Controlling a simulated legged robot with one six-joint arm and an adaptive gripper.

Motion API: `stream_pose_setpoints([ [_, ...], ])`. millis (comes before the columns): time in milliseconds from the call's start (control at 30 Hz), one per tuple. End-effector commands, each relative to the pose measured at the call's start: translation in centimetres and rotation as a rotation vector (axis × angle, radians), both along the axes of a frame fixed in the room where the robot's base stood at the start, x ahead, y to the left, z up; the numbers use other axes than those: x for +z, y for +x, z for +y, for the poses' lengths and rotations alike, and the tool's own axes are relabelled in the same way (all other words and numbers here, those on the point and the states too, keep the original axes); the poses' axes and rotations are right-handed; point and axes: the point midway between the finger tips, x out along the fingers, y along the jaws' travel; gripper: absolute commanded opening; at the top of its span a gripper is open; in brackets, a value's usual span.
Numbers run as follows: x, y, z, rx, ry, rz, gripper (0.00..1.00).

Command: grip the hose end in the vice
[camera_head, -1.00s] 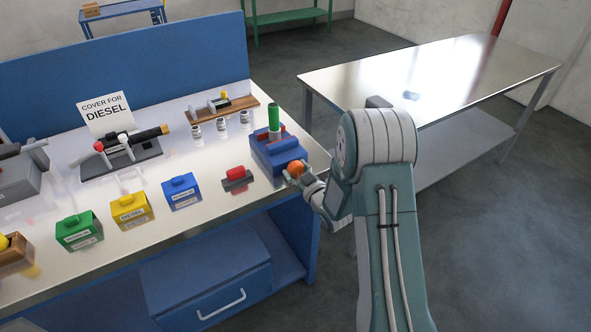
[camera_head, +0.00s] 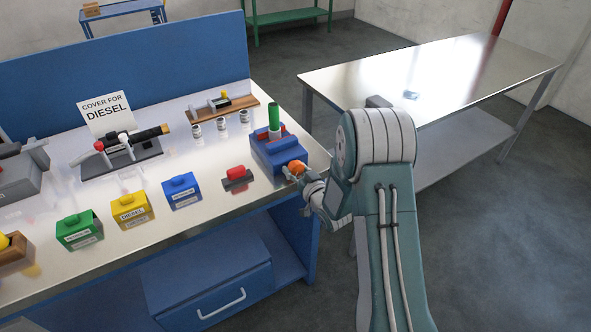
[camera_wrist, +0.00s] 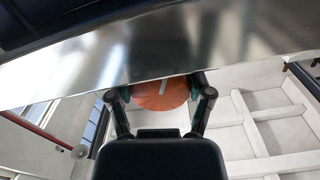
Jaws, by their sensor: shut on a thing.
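The blue vice (camera_head: 276,150) stands at the right end of the workbench. A green hose end (camera_head: 274,117) stands upright in it, between red jaw parts (camera_head: 262,134). I cannot tell from here how tightly the jaws press on it. An orange knob (camera_head: 297,167) sits on the near side of the vice. My gripper (camera_head: 294,173) is shut on this knob. In the wrist view the orange knob (camera_wrist: 160,94) lies between both fingers, and a pale mark shows on its face.
A red-handled block (camera_head: 237,177) and blue (camera_head: 181,190), yellow (camera_head: 132,209) and green (camera_head: 79,230) boxes stand left of the vice. Small jars (camera_head: 221,125) and a wooden board (camera_head: 222,107) lie behind.

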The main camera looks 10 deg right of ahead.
Motion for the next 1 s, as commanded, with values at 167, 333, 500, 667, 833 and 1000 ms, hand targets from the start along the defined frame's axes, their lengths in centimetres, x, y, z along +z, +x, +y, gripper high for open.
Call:
stream_pose_setpoints([
  [167, 0.11, 0.11, 0.00, -0.001, 0.103, 0.032, 0.19],
  [333, 0.12, 0.11, -0.01, -0.002, 0.172, 0.053, 0.19],
  [500, 0.13, 0.12, -0.01, -0.002, 0.206, 0.064, 0.19],
  [667, 0.14, 0.13, -0.02, -0.002, 0.216, 0.067, 0.19],
  [833, 0.15, 0.14, -0.04, -0.003, 0.216, 0.067, 0.19],
  [1000, 0.15, 0.14, -0.04, -0.003, 0.215, 0.066, 0.89],
])
